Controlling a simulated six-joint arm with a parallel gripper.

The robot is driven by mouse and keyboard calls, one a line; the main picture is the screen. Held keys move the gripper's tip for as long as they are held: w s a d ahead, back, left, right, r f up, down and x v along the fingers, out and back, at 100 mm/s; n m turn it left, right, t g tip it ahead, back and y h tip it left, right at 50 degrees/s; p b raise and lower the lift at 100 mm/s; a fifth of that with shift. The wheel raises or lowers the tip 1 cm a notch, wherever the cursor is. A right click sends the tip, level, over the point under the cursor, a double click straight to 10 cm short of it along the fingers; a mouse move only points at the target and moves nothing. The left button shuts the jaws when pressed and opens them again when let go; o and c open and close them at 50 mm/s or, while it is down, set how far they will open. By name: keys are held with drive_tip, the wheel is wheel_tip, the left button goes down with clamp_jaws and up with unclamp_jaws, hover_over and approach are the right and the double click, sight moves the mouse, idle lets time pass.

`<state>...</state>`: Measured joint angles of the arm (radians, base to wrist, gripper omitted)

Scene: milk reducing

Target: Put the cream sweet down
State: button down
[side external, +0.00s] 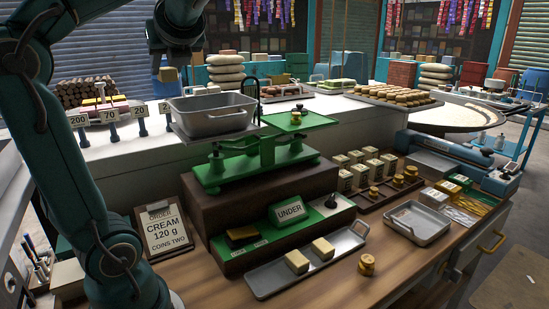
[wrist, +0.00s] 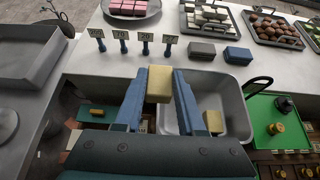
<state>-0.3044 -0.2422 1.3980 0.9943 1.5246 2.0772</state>
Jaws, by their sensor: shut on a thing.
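My gripper (wrist: 159,72) is shut on a cream sweet (wrist: 158,88), a pale yellow block between the blue fingers. In the side external view this sweet (side external: 168,74) hangs in the air above the back left of the grey tub (side external: 212,122), apart from it. The tub sits on the left side of the green balance scale (side external: 245,168). In the wrist view another cream block (wrist: 213,122) lies inside the tub (wrist: 238,112). Two more cream sweets (side external: 297,261) (side external: 323,248) lie on the metal tray in front.
Number tags on blue stands (side external: 111,124) line the counter left of the tub. A black hooked handle (wrist: 258,86) rises beside the tub.

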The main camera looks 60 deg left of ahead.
drive_tip(key=shift+w+d+f, duration=0.25)
drive_tip(key=shift+w+f, duration=0.65)
drive_tip(key=shift+f, duration=0.35)
drive_tip(key=shift+w+d+f, duration=0.25)
drive_tip(key=shift+w+f, duration=0.65)
drive_tip(key=shift+f, duration=0.35)
drive_tip(key=shift+w+d+f, duration=0.25)
drive_tip(key=shift+w+f, duration=0.65)
drive_tip(key=shift+f, duration=0.35)
drive_tip(key=shift+f, duration=0.45)
drive_tip(key=shift+f, duration=0.15)
